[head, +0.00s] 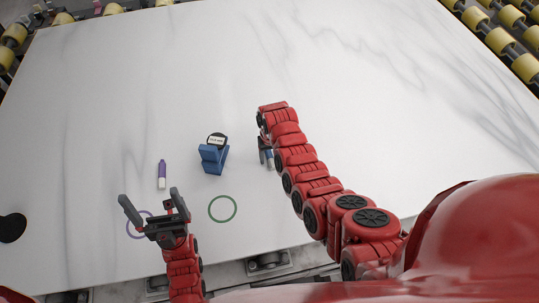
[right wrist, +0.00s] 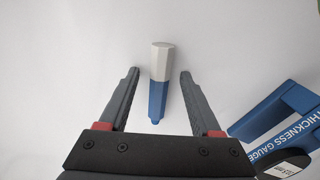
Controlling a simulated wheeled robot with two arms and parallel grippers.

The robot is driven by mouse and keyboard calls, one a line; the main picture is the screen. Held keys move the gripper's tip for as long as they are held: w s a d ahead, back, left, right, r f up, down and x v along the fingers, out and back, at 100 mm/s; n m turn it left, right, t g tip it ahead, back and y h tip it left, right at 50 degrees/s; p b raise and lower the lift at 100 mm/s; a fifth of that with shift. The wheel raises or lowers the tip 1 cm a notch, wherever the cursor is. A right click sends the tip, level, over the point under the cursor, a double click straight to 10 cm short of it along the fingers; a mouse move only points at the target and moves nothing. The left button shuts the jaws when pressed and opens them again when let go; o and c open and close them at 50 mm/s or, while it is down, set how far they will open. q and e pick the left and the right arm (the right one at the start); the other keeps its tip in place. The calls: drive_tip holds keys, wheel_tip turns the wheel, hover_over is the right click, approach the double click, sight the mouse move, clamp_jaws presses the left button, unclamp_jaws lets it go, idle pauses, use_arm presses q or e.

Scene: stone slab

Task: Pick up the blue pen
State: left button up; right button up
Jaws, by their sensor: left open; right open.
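The blue pen (right wrist: 158,98) has a pale grey-white end and lies between the two fingers of my right gripper (right wrist: 159,75) in the right wrist view. There are gaps on both sides, so the open fingers do not touch it. In the head view my right gripper (head: 264,151) is over the middle of the slab, and a small part of the blue pen (head: 269,158) shows beside it; the arm hides much of the rest. My left gripper (head: 151,198) is open and empty at the lower left, over a purple ring.
A blue thickness gauge (head: 212,158) with a round dial stands left of my right gripper; it also shows in the right wrist view (right wrist: 275,118). A purple pen (head: 162,172) lies further left. A green ring (head: 222,208) marks the white slab (head: 350,90). The slab's far side is clear.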

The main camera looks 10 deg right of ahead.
clamp_jaws()
drive_tip(key=shift+r, duration=0.15)
idle(0.4)
